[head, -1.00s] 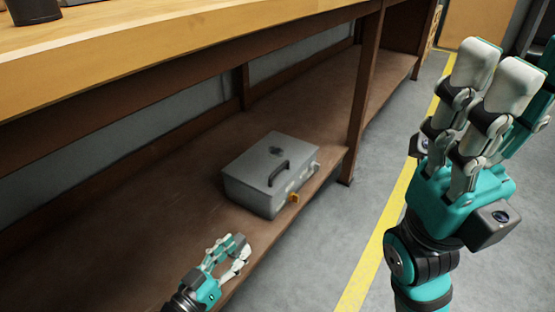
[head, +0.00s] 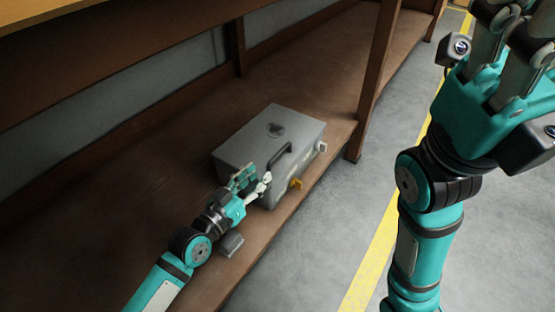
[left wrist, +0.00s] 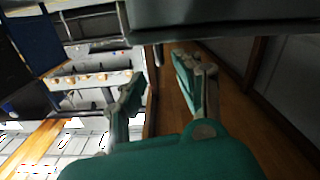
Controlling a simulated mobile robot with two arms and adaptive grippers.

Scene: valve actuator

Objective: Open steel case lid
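The grey steel case (head: 240,155) sits on the brown lower shelf with its lid (head: 285,122) shut. A black handle (head: 276,160) stands up from the lid near its front edge. A yellow latch (head: 296,184) and a pale fitting (head: 320,147) show on its front side. My left gripper (head: 258,183) is at the case's near left corner, close to the handle's lower end. Its fingers are spread with nothing between them in the left wrist view (left wrist: 163,80); contact with the case cannot be told. My right gripper (head: 505,45) is raised at the upper right, its fingertips cut off.
The wooden shelf (head: 130,215) is clear to the left of the case. A brown post (head: 378,75) stands beyond the case on the right. The bench top (head: 130,35) overhangs the shelf. Grey floor with a yellow line (head: 385,235) lies to the right.

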